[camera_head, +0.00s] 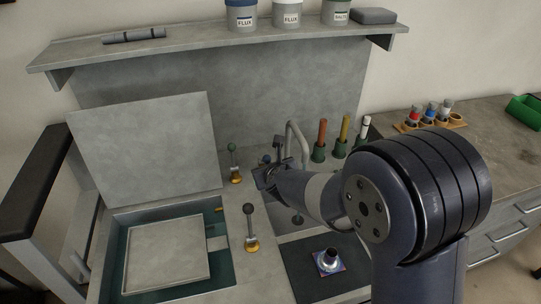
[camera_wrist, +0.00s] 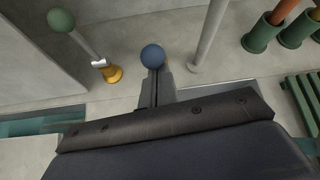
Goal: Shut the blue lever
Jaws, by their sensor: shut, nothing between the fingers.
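The blue lever shows its round blue knob (camera_wrist: 152,57) at the top middle of the wrist view, at the tips of my gripper (camera_wrist: 157,78). The fingers are together with nothing between them. The knob is touching or very near them; I cannot tell which. The lever's stem and base are hidden behind the fingers. In the head view a small part of the blue knob (camera_head: 265,159) shows just behind the end of my arm, beside the grey tap.
A green-knobbed lever (camera_head: 232,148) stands left of my gripper and also in the wrist view (camera_wrist: 61,20). A dark-knobbed lever (camera_head: 248,209) stands nearer. A grey tap (camera_head: 291,128) rises close on the right. Handled tools in green cups (camera_head: 319,152) stand further right.

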